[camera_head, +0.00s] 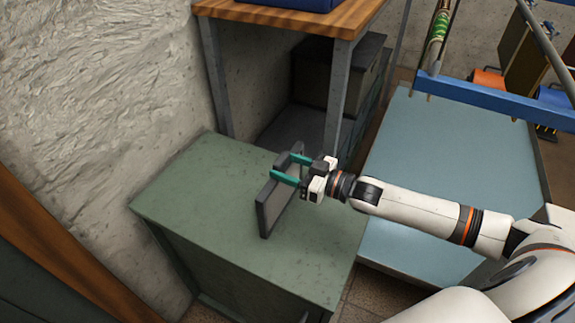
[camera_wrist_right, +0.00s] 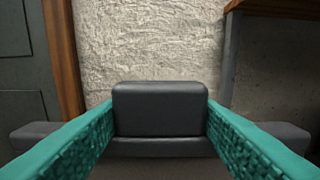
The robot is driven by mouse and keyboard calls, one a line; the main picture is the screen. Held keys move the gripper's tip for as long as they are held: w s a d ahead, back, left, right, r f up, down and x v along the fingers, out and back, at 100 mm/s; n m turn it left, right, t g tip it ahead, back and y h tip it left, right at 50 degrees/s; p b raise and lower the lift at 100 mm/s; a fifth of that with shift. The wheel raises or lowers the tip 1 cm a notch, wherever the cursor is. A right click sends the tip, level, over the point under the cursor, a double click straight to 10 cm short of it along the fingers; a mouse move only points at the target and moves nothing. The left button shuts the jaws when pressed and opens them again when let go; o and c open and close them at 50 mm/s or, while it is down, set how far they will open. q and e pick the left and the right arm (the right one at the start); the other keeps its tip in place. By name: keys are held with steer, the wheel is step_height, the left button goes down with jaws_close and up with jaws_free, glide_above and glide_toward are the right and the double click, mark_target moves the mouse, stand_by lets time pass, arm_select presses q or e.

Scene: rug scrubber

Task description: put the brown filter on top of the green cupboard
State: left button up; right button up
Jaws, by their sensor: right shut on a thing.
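The filter (camera_head: 277,207) is a flat panel with a dark grey frame, standing on edge and slightly tilted over the green cupboard (camera_head: 195,200). I cannot tell whether its lower edge touches the cupboard top. My right gripper (camera_head: 285,168) has its teal fingers closed on the filter's dark grip. In the right wrist view the dark grip of the filter (camera_wrist_right: 160,108) sits between both fingers, with a brownish strip below it. The filter's face is mostly turned away. My left gripper is not in view.
A wooden-topped workbench (camera_head: 290,18) with metal legs stands behind the cupboard, dark boxes (camera_head: 340,75) beneath. A pale blue table (camera_head: 440,150) with a blue rail lies to the right. A rough wall (camera_head: 90,90) borders the left. The cupboard top is otherwise clear.

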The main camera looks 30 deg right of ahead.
steer(key=shift+f, duration=0.15)
steer(key=o, duration=1.4)
steer(key=shift+r, duration=0.3)
steer(key=b+v, duration=0.1)
steer(key=v, duration=1.1)
steer(key=shift+f, duration=0.1)
